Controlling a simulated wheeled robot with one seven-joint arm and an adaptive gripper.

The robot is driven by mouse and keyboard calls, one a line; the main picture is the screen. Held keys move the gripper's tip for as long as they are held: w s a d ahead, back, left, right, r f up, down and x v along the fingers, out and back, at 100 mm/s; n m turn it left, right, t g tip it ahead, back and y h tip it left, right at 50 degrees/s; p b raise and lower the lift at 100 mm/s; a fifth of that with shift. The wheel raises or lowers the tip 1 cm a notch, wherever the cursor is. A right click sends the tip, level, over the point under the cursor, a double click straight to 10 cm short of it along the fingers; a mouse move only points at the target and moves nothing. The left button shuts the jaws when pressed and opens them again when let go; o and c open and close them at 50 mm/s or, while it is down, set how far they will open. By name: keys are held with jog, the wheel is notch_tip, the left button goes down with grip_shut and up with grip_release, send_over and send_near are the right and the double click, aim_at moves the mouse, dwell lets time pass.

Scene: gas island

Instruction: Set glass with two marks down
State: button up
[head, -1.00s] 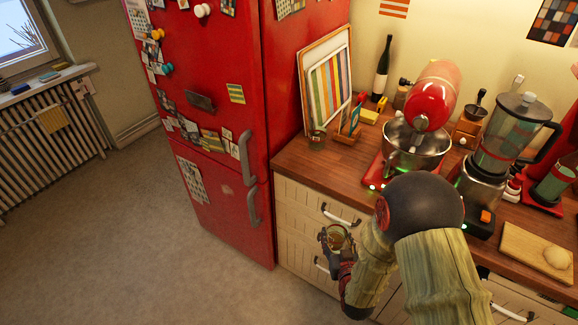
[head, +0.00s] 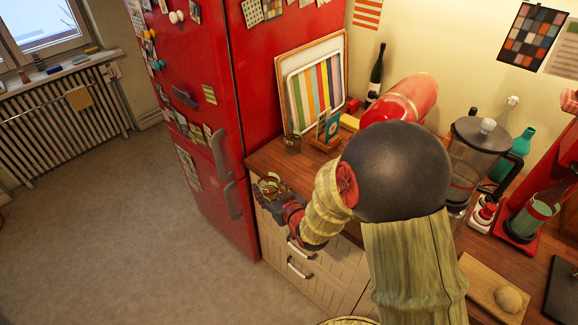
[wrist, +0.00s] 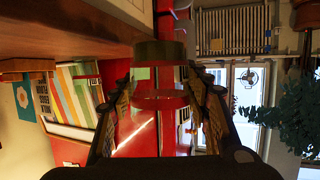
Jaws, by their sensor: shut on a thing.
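A small clear glass (head: 269,183) is held in my gripper (head: 272,190), close to the counter's front left corner beside the fridge. In the wrist view the glass (wrist: 160,78) sits between the two fingers, with a dark greenish band at one end and a reddish band at the other. My gripper (wrist: 160,98) is shut on it. I cannot tell whether the glass is over the countertop or just in front of its edge. The wooden counter (head: 268,157) has another small glass (head: 293,143) standing on it, near the striped board.
The red fridge (head: 200,130) stands close on the left. Behind the second glass are a striped board (head: 312,85) and a small card stand (head: 326,130). A red mixer (head: 405,97), partly hidden by my arm, and a blender (head: 475,150) stand to the right.

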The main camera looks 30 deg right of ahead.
jog(key=s+d+r+p, duration=0.1)
jog(key=s+d+r, duration=0.2)
jog(key=d+r, duration=0.75)
jog(key=shift+m+h, duration=0.3)
jog(key=b+x, duration=0.1)
jog(key=x, duration=0.3)
jog(key=d+f+b+x, duration=0.1)
jog(key=b+x, duration=0.1)
jog(key=x, duration=0.3)
jog(key=d+f+b+x, duration=0.1)
jog(key=x, duration=0.4)
jog(key=shift+s+d, duration=0.2)
jog(key=shift+s, duration=0.2)
jog(key=shift+w+f+b, duration=0.2)
jog(key=shift+f+b, duration=0.1)
jog(key=shift+f, duration=0.05)
jog(key=shift+w+d+f+b, duration=0.1)
jog(key=shift+f+b, duration=0.4)
jog(key=shift+f, duration=1.1)
jog(key=o, duration=1.4)
jog(key=shift+f, duration=0.15)
